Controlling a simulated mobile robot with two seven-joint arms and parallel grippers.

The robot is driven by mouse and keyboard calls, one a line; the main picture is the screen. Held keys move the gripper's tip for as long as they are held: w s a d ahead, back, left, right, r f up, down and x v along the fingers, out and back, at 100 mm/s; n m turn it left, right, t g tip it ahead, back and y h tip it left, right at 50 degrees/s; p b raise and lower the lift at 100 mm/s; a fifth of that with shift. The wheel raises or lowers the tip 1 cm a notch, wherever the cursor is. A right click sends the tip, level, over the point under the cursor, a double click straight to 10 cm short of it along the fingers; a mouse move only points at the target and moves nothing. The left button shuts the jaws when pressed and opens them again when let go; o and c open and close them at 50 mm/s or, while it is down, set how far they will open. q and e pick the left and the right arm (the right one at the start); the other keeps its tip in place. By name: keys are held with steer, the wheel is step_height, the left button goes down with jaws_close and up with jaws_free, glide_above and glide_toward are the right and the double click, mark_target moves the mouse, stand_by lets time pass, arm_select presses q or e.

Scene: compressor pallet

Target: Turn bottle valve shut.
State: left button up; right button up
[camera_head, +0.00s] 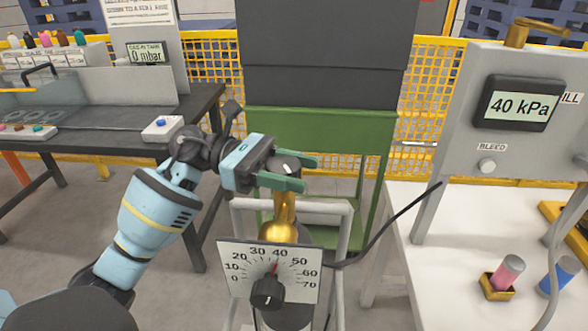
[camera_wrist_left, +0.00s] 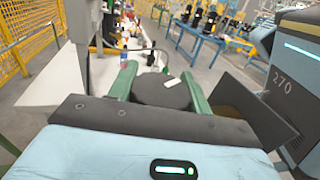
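The bottle valve has a dark grey round knob (camera_head: 287,164) with a white mark, on top of a brass body (camera_head: 284,212). My left gripper (camera_head: 291,172) comes in from the left with one green finger on each side of the knob. In the left wrist view the knob (camera_wrist_left: 160,92) fills the space between the fingers (camera_wrist_left: 160,85), with no clear gap at either side. The fingers appear shut on it. Below is a dial plate (camera_head: 240,285) marked 0 to 70, with a red pointer near 40 and a black knob (camera_head: 267,293). My right gripper is out of view.
A light metal frame (camera_head: 345,235) surrounds the bottle. At right, a grey panel (camera_head: 455,120) reads 40 kPa (camera_head: 519,104) above a white table (camera_head: 400,215). A black cable (camera_head: 385,240) runs between them. A green cabinet (camera_head: 330,130) stands behind; a dark bench (camera_head: 100,120) is at left.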

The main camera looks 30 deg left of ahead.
arm_select(q)
steer(key=c, duration=0.3)
steer(key=shift+f+m+g+b, duration=0.1)
steer(key=shift+m+g+b, duration=0.8)
steer(key=shift+g, duration=0.4)
steer(key=shift+s+g+b, duration=0.1)
steer(key=shift+g+b, duration=0.35)
steer(key=shift+g, duration=0.05)
steer(key=shift+s+m+g+b, duration=0.1)
steer(key=shift+m+g+b, duration=0.55)
steer(key=shift+m+g, duration=0.35)
steer(key=m+g+b, duration=0.1)
steer(key=g, duration=0.1)
steer(key=shift+s+g, duration=0.15)
steer(key=shift+g, duration=0.15)
steer(key=shift+s+m+g+y+b, duration=0.1)
steer(key=shift+m+g+y+b, duration=0.3)
steer(key=shift+m+g, duration=0.2)
steer(key=o, duration=1)
steer(key=shift+c, duration=0.2)
